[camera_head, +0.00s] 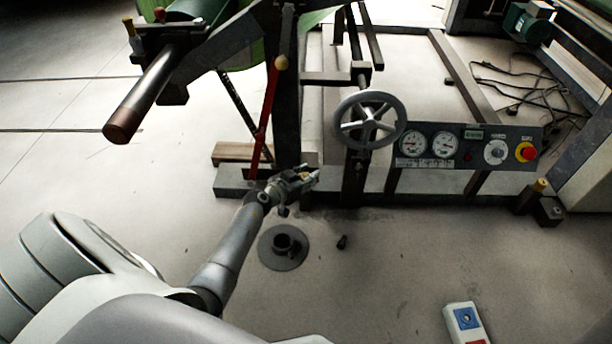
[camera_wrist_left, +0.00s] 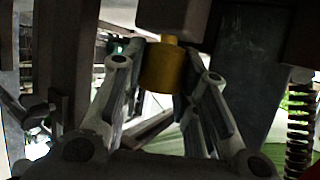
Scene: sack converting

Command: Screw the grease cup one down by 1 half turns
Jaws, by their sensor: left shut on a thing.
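My left gripper (camera_head: 312,175) is low beside the dark machine post in the head view. In the left wrist view its two fingers (camera_wrist_left: 165,85) stand on either side of a yellow grease cup (camera_wrist_left: 162,68), shut on it. The cup has a short narrower stem at its top, by a dark block. In the head view only a small yellowish bit of the cup (camera_head: 306,177) shows between the fingers. No label shows which number this cup has. My right gripper is not in view.
A red lever (camera_head: 266,115) stands above my left wrist. A handwheel (camera_head: 369,120) and a gauge panel (camera_head: 465,146) are to the right. Another yellow-topped cup (camera_head: 540,185) sits on a block at the right. A round flanged part (camera_head: 283,248) lies on the open floor.

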